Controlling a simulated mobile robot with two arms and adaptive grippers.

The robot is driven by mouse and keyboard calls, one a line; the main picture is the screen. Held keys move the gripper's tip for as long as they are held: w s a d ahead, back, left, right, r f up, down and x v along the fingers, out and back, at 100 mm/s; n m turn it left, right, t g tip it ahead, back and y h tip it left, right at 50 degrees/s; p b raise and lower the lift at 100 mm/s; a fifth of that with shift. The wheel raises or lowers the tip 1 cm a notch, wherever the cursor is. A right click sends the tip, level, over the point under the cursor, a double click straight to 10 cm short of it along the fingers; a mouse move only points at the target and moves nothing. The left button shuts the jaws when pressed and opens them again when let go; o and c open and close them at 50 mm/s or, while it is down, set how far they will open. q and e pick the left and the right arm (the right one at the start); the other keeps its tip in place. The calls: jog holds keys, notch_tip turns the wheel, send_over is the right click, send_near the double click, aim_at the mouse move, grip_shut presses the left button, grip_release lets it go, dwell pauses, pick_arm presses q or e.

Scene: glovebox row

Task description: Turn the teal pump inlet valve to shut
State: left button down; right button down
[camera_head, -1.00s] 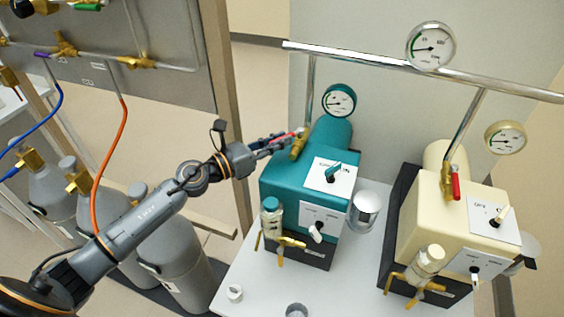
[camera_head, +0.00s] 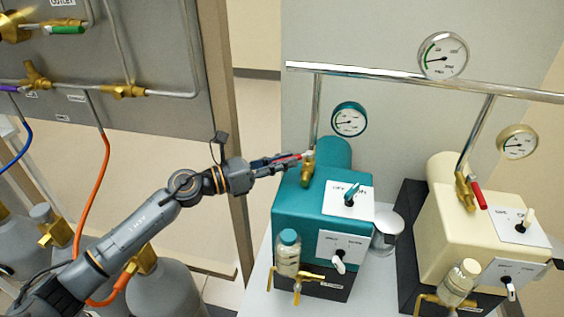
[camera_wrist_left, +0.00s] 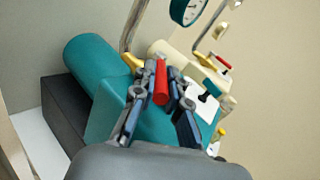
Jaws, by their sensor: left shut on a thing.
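The teal pump (camera_head: 310,215) stands on the white bench, with a brass inlet valve (camera_head: 307,170) at the foot of its pipe. The valve's red lever (camera_wrist_left: 161,82) lies between the fingers of my left gripper (camera_wrist_left: 163,95) in the left wrist view. In the head view my left gripper (camera_head: 285,162) reaches the valve from the left and is shut on the red lever. The lever points left, out sideways from the pipe, and is partly hidden by the fingers. My right gripper is in neither view.
A cream pump (camera_head: 450,225) with its own red-levered valve (camera_head: 477,192) stands to the right. A dial gauge (camera_head: 349,119) sits above the teal pump. A metal rail (camera_head: 400,75) crosses behind. Grey cylinders (camera_head: 160,287) and an orange hose (camera_head: 92,190) are at left.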

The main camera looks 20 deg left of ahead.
pick_arm(q)
jog(key=c, duration=1.3)
grip_release()
jog(key=shift+c, duration=0.2)
jog(key=v, duration=1.2)
jog(key=shift+c, duration=0.5)
